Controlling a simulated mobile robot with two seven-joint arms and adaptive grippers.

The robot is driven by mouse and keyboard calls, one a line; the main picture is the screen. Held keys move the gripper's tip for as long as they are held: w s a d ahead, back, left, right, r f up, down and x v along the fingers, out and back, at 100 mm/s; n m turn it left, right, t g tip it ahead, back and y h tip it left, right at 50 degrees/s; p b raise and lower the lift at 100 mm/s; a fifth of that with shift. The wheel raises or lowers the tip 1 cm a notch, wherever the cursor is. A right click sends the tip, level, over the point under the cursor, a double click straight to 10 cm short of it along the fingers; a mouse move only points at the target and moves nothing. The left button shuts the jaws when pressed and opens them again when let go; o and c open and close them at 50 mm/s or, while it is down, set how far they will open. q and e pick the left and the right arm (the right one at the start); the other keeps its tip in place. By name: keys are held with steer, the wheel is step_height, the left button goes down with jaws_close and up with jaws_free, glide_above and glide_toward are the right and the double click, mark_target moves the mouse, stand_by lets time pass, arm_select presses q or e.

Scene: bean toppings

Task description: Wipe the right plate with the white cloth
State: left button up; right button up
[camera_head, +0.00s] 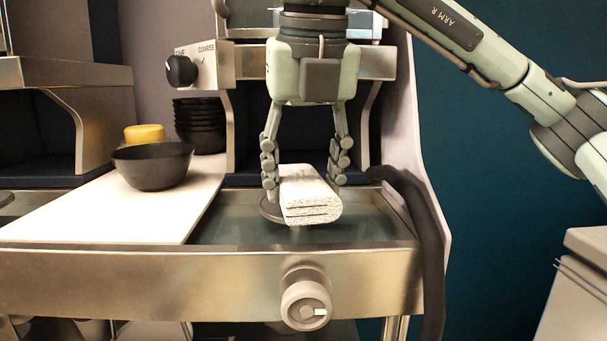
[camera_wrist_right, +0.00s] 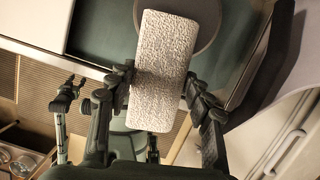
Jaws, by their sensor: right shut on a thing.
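A folded white cloth (camera_head: 310,192) is held between the fingers of my right gripper (camera_head: 304,182). In the right wrist view the cloth (camera_wrist_right: 163,70) is a long textured block between the two fingers of the gripper (camera_wrist_right: 160,88). The right plate (camera_head: 268,211) is a dark grey disc, mostly hidden under the cloth. Its rounded edge also shows in the right wrist view (camera_wrist_right: 207,22). I cannot tell whether the cloth touches the plate. Part of what looks like my left gripper (camera_wrist_right: 63,105) shows at the left of the right wrist view; its opening is unclear.
A white board (camera_head: 120,215) lies left of the plate on the metal-framed counter (camera_head: 200,275). It bears a black bowl (camera_head: 152,168), with stacked dark bowls (camera_head: 200,125) and a yellow item (camera_head: 144,134) behind. A dark hose (camera_head: 425,230) runs down at the right.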

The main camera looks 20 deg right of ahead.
mark_target(304, 209)
steer(key=shift+s+a+r, duration=0.25)
steer(key=shift+s+a, duration=0.05)
steer(key=shift+s, duration=0.8)
steer(key=shift+s+a+r, duration=0.25)
steer(key=shift+s+a, duration=0.1)
steer(key=shift+s, duration=0.75)
steer(key=shift+s+a+r, duration=0.25)
steer(key=shift+s+a, duration=0.05)
steer(key=shift+s, duration=0.8)
steer(key=shift+a, duration=0.1)
